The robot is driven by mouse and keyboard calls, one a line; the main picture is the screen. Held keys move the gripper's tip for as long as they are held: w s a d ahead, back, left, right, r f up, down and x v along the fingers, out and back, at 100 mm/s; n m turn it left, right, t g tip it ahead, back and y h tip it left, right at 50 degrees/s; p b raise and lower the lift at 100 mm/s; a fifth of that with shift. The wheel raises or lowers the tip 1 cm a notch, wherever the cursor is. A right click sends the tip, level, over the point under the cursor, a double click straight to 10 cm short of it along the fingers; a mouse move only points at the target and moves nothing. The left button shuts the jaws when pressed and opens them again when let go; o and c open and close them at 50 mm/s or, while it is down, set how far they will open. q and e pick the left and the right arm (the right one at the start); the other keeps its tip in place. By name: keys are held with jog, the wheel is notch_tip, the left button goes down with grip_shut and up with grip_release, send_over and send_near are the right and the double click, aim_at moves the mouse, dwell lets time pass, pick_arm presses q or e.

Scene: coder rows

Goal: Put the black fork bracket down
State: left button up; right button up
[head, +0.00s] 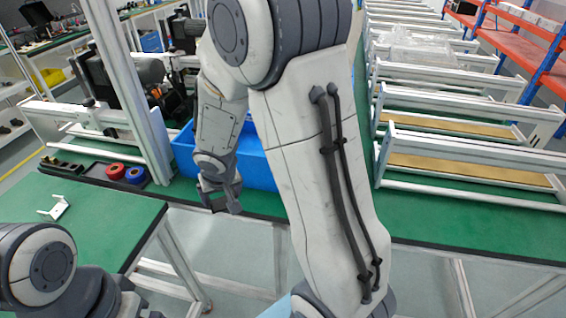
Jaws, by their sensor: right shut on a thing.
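My right gripper (222,196) points down in front of the blue bin (257,170), above the near edge of the green bench. It is shut on a small dark piece, the black fork bracket (216,204), which blends with the dark fingers, so its outline is hard to make out. My right arm crosses the middle of the view and hides part of the bin. My left arm is at the lower left; dark parts at its end are cut off by the bottom edge, and its jaw state does not show.
A black tray (93,178) with a red ring (116,171), a blue ring (135,175) and dark parts lies on the left. A small white bracket (57,208) lies on the green table (105,222). An aluminium post (133,100) stands left of the bin. White frames (470,158) fill the right.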

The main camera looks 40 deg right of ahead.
jog(key=shift+w+a+f+m+b, duration=0.15)
jog(key=shift+f+m+b, duration=0.1)
jog(key=shift+f+b, duration=0.3)
jog(key=shift+w+d+f+m+b, duration=0.15)
jog(key=shift+f+m+b, duration=0.15)
jog(key=shift+f, duration=0.3)
jog(key=w+d+r+m+g+h, duration=0.1)
jog(key=w+d+r+m+g, duration=0.15)
jog(key=d+r+m, duration=0.4)
jog(key=w+d+r+m+g+h, duration=0.15)
jog(key=w+d+r+m, duration=0.25)
jog(key=d+m, duration=0.55)
jog(key=w+d+r+m+g+h, duration=0.15)
jog(key=w+d+r+m, duration=0.3)
jog(key=d, duration=0.75)
jog(key=shift+n+g+y, duration=0.3)
jog(key=shift+g+y, duration=0.15)
jog(key=shift+y, duration=0.05)
jog(key=f, duration=0.6)
jog(key=s+f, duration=0.1)
jog(key=f, duration=0.2)
jog(key=shift+a+f, duration=0.15)
jog(key=shift+f, duration=0.25)
